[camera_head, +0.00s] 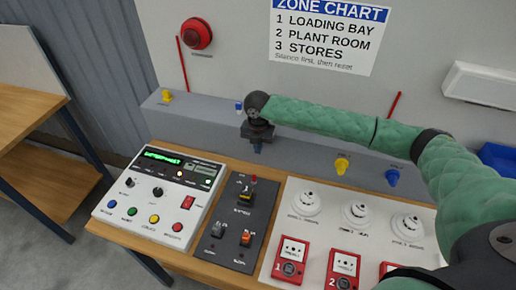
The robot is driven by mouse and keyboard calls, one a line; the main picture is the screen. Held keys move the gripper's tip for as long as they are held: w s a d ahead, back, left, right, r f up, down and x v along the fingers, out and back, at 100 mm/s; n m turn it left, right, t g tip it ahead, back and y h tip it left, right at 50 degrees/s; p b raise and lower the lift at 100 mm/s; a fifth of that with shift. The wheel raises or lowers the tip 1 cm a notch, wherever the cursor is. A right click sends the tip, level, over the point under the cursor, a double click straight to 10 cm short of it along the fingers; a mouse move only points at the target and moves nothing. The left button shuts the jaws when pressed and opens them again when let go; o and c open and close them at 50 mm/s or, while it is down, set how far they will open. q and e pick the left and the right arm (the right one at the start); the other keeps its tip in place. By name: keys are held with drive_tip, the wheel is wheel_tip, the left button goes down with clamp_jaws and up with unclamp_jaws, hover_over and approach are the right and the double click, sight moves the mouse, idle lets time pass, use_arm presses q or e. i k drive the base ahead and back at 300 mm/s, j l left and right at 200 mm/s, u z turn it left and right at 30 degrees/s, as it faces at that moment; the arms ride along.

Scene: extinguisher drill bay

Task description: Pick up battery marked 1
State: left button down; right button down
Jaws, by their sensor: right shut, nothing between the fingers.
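I cannot pick out a battery marked 1 for certain; no battery label is readable. My right gripper (257,146) is shut and empty, pointing down in front of the grey ledge, beyond the dark switch panel (221,243). The panel carries a yellow-and-black part (245,194), an orange part (246,238) and a grey part (218,229). My right arm comes in from the right and hides part of the wall and ledge. My left gripper is out of view.
A white control box (133,212) with a green display stands left on the wooden table. A white board (322,240) holds round detectors and red call points (291,261). The grey ledge (200,122) carries yellow and blue parts. A wooden bench (30,150) is far left.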

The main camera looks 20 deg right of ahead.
sight(246, 195)
drive_tip(key=k+j, duration=1.25)
